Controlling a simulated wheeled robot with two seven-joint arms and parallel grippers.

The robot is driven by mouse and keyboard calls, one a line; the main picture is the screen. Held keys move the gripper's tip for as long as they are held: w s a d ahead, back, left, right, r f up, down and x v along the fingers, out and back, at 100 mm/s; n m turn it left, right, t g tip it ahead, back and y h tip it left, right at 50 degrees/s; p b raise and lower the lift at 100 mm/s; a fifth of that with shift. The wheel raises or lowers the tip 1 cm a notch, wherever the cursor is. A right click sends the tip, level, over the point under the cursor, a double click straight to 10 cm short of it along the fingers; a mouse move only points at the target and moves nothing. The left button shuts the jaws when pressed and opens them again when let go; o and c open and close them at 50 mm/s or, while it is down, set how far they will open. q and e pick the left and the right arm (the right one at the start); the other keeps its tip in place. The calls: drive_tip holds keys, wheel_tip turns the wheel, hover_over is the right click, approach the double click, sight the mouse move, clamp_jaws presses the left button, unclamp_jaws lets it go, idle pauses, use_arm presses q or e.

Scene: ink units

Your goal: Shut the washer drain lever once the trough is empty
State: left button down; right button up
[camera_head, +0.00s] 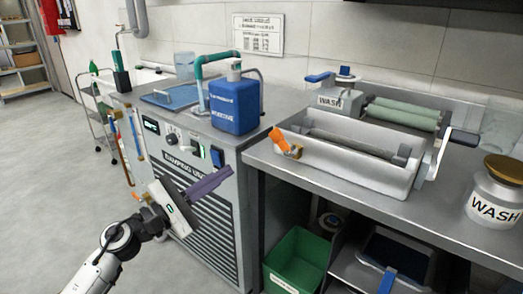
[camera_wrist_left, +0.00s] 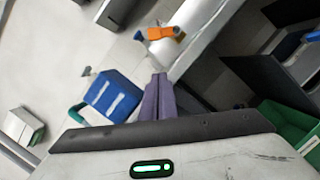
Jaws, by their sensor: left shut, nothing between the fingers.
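The washer trough (camera_head: 375,179) is a pale grey tub on the steel counter, with a roller across it. I see no liquid in it, but its bottom is partly hidden. In the left wrist view the lever (camera_wrist_left: 160,33) is beyond my fingertips, beside the trough (camera_wrist_left: 195,38). My left gripper (camera_head: 228,174) has purple fingers, shut and empty, in front of the grey cabinet, left of and below the lever, not touching it. My right gripper is not in view.
A blue jug (camera_head: 235,105) stands on the grey cabinet (camera_head: 222,215) left of the trough. A WASH jar (camera_head: 494,192) is at the counter's right. A green bin (camera_head: 297,262) sits below the counter. The floor at left is clear.

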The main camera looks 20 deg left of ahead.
sight(281, 143)
use_arm(q)
drive_tip(key=p+x, duration=0.1)
drive_tip(key=x, duration=0.9)
drive_tip(key=shift+w+d+r+p, duration=0.15)
drive_tip(key=shift+w+p, duration=0.05)
drive_tip(key=shift+p, duration=0.2)
drive_tip(key=d+r+p, duration=0.1)
drive_tip(key=s+d+r+p, duration=0.1)
drive_tip(key=shift+s+d+r+p, duration=0.1)
drive_tip(key=shift+s+r+p, duration=0.05)
drive_tip(key=shift+r+p, duration=0.2)
drive_tip(key=shift+f, duration=0.1)
